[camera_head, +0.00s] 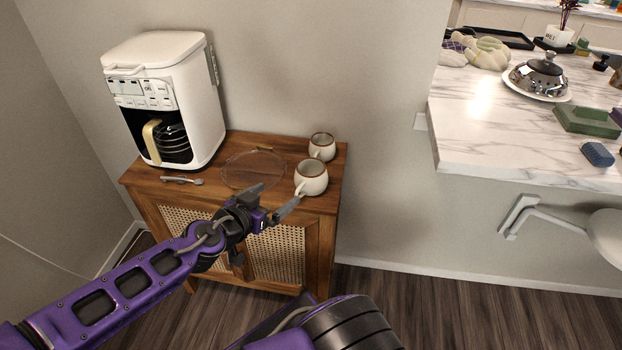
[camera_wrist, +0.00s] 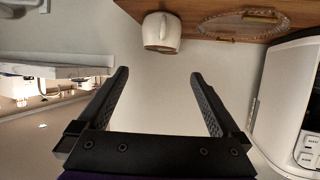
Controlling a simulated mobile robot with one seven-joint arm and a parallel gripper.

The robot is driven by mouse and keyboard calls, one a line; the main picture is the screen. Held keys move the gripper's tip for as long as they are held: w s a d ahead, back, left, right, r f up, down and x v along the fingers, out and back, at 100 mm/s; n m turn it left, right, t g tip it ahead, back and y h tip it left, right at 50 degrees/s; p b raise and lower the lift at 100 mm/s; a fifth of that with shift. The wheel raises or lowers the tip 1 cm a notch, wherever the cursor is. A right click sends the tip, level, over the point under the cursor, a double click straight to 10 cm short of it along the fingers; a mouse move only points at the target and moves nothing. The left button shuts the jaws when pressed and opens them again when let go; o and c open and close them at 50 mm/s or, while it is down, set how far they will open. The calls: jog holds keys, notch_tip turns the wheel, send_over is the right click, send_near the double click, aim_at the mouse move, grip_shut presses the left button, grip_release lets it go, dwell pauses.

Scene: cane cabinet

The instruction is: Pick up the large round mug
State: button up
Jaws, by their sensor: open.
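Two white mugs with brown rims stand on the wooden cabinet top in the head view. The front mug (camera_head: 311,178) looks larger and rounder, with its handle toward the lower left. The other mug (camera_head: 322,146) stands just behind it. My gripper (camera_head: 275,199) is open and empty, left of and slightly in front of the front mug, not visibly touching it. In the wrist view, a single mug (camera_wrist: 162,32), seemingly the front one, shows beyond the open fingers (camera_wrist: 160,75), near the top edge. The other mug cannot be made out there.
A white coffee maker (camera_head: 162,95) stands at the cabinet's left. A clear round plate (camera_head: 252,170) and a grey-handled utensil (camera_head: 182,180) lie on the cabinet (camera_head: 232,145). A marble counter (camera_head: 490,135) with dishes is at the right. Floor between cabinet and counter is clear.

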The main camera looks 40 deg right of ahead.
aim_at(304, 176)
jog(key=b+x, duration=0.2)
jog(key=x, duration=1.3)
jog(key=shift+w+d+f, duration=0.2)
jog(key=shift+w+f, duration=0.05)
jog(key=shift+f, duration=0.1)
jog(key=c, duration=1.4)
jog(key=shift+r, duration=0.15)
notch_tip(304, 176, up, 10)
jog(key=p, duration=0.2)
jog(key=w+a+r+n+t+y, duration=0.1)
jog(key=a, duration=0.3)
jog(key=w+a+r+n+t+y, duration=0.1)
jog(key=w+a+n, duration=0.1)
jog(key=a, duration=0.2)
jog(key=w+a+r+n+t+y+p, duration=0.1)
jog(key=w+a+t, duration=0.1)
jog(key=a, duration=0.2)
jog(key=shift+w+a+r, duration=0.15)
jog(key=shift+w+r, duration=0.05)
jog(key=shift+r, duration=0.05)
jog(key=a+r+n+t+y, duration=0.1)
jog(key=a+r+n+y, duration=0.1)
jog(key=a, duration=0.5)
jog(key=w+a+r+n+t+y, duration=0.1)
jog(key=a+r+n+t+y, duration=0.1)
jog(key=a, duration=0.5)
jog(key=shift+w+n+y+p, duration=0.3)
jog(key=shift+n+y+p, duration=0.15)
jog(key=shift+n+y, duration=0.3)
